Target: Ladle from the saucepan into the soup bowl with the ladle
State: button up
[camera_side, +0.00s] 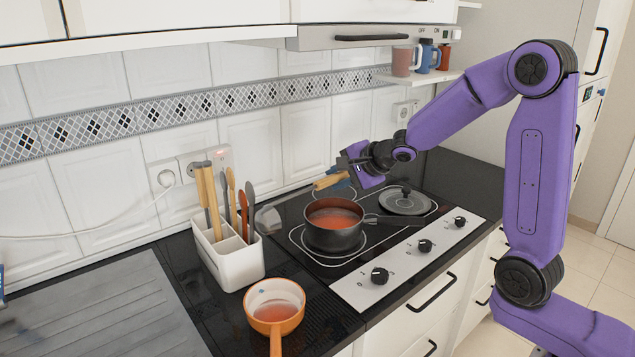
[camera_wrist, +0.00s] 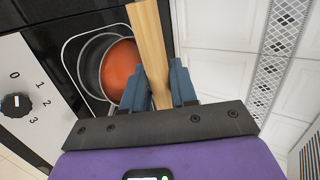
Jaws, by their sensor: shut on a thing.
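My gripper (camera_side: 347,172) is shut on the wooden handle of the ladle (camera_side: 328,182), above and behind the saucepan. In the wrist view the handle (camera_wrist: 151,50) runs between the two blue fingers of my gripper (camera_wrist: 158,88). A grey ladle head (camera_side: 268,219) shows left of the saucepan, near the utensil holder. The dark saucepan (camera_side: 334,240) stands on the hob with orange-red soup in it; it also shows in the wrist view (camera_wrist: 93,62). The orange soup bowl (camera_side: 290,326), with a handle towards the front, stands on the counter with some reddish content.
A white utensil holder (camera_side: 235,262) with several utensils stands left of the hob. A lid (camera_side: 405,203) lies on the hob at right, near the saucepan's handle (camera_side: 392,219). Hob knobs (camera_side: 425,246) line the front. A ribbed drainboard (camera_side: 100,310) lies at front left.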

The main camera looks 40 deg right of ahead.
jog(key=shift+s+m+h, duration=0.6)
jog(key=shift+s+m, duration=0.1)
jog(key=shift+s, duration=1.35)
jog(key=shift+w+d+r+n+y, duration=0.2)
jog(key=shift+w+d+r+n, duration=0.15)
jog(key=shift+w+r+n, duration=0.4)
jog(key=shift+w+d+r+n+y, duration=0.2)
jog(key=shift+w+d+r+n, duration=0.15)
jog(key=shift+w+n, duration=0.55)
jog(key=shift+w+d+r+n+y, duration=0.2)
jog(key=shift+w+d+r+n, duration=0.1)
jog(key=shift+w+r+n, duration=0.45)
jog(key=w+d+r+n+t+y, duration=0.1)
jog(key=w+r+n+t+y, duration=0.1)
jog(key=n, duration=0.8)
jog(key=w+d+r+n+t+y, duration=0.1)
jog(key=w+r+n+t+y, duration=0.1)
jog(key=n+y, duration=0.5)
jog(key=shift+w+r+n, duration=0.8)
jog(key=shift+w+n, duration=0.5)
jog(key=shift+n, duration=0.6)
jog(key=shift+f, duration=0.15)
